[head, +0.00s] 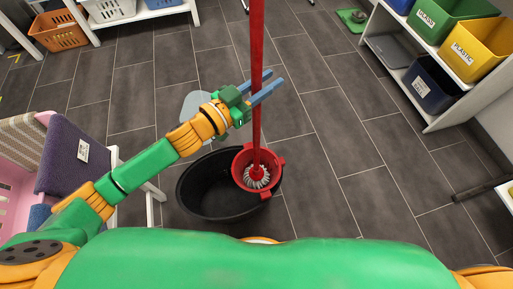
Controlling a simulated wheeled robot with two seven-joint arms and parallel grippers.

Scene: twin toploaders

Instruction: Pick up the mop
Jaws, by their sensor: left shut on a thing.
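The mop has a long red handle (257,75) that stands close to upright. Its white string head (257,177) sits in the red wringer (240,168) on the right side of a black bucket (205,200) on the floor. My left gripper (262,93) reaches in from the left, its blue fingers at the mop handle well above the wringer. It is shut on the handle. My right gripper is out of view.
A purple-covered rack (75,150) stands at the left. Shelves with green (447,15), yellow (474,45) and dark (432,85) bins stand at the upper right. Baskets (62,32) are at the upper left. The grey tiled floor between is mostly clear.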

